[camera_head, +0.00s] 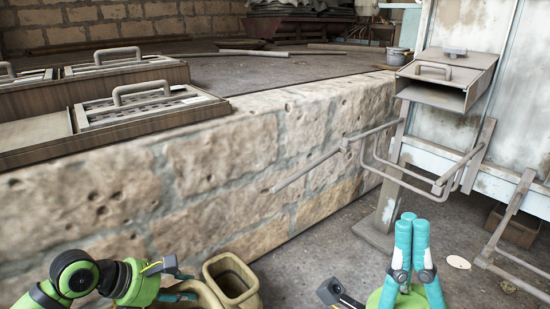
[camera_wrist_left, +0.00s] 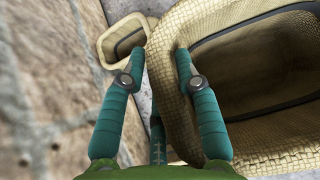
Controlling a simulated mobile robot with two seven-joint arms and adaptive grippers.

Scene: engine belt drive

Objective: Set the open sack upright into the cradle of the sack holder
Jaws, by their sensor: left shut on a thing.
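Two tan woven sacks with open mouths show. In the left wrist view my left gripper (camera_wrist_left: 155,55) is shut on the rim of the near sack (camera_wrist_left: 265,35), one finger inside its mouth and one outside. In the head view this gripper (camera_head: 178,282) is at the bottom edge, and only a little of the held sack (camera_head: 205,297) shows. The other sack (camera_head: 232,275) stands just right of it; it also shows in the wrist view (camera_wrist_left: 122,30). The sack holder (camera_head: 447,72) has a bent-rail cradle (camera_head: 410,178), with no sack in it. My right gripper (camera_head: 413,220) points up, fingers close together.
A rough stone wall (camera_head: 215,155) runs between the sacks and the yard behind. Handled panels (camera_head: 150,105) lie on its left. More grey rails (camera_head: 510,235) stand at the right. Floor is clear between the sacks and the holder's post (camera_head: 382,215), apart from my right arm.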

